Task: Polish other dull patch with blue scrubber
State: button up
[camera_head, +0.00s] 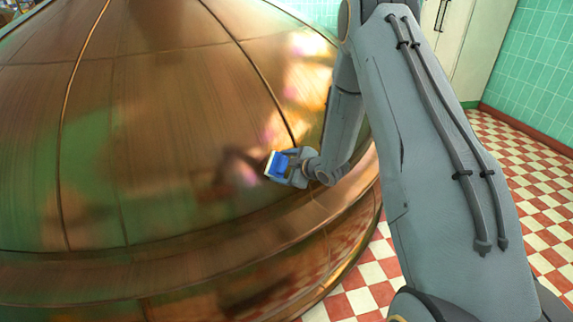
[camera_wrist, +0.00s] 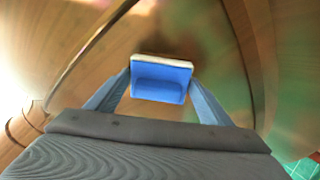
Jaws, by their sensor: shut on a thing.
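The blue scrubber (camera_head: 280,165) has a blue body and a pale pad. It also shows in the wrist view (camera_wrist: 160,82), between the two fingers. My gripper (camera_head: 286,167) is shut on it, and its fingers show on both sides in the wrist view (camera_wrist: 160,90). The scrubber's pale side faces the large copper kettle (camera_head: 160,120), close to its lower right side. I cannot tell whether the pad touches the copper. The kettle has cloudy greenish and brown areas and bright reflections. I cannot tell for sure which area is the dull patch.
Raised seams run down the kettle, and a rounded ledge (camera_head: 200,245) circles its lower part. Red and white checkered floor (camera_head: 540,190) lies open at the right. Green tiled walls (camera_head: 535,60) and a white cabinet (camera_head: 470,45) stand behind.

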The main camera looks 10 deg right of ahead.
jog(key=shift+s+a, duration=0.2)
jog(key=shift+a, duration=0.25)
jog(key=shift+r, duration=0.1)
jog(key=shift+p+v, duration=1.85)
jog(key=shift+v, duration=1.15)
jog(key=shift+a+r, duration=0.1)
jog(key=shift+a, duration=0.05)
jog(key=p+v, duration=0.1)
jog(key=v, duration=0.2)
jog(key=shift+a+r+p, duration=0.1)
jog(key=shift+p, duration=0.25)
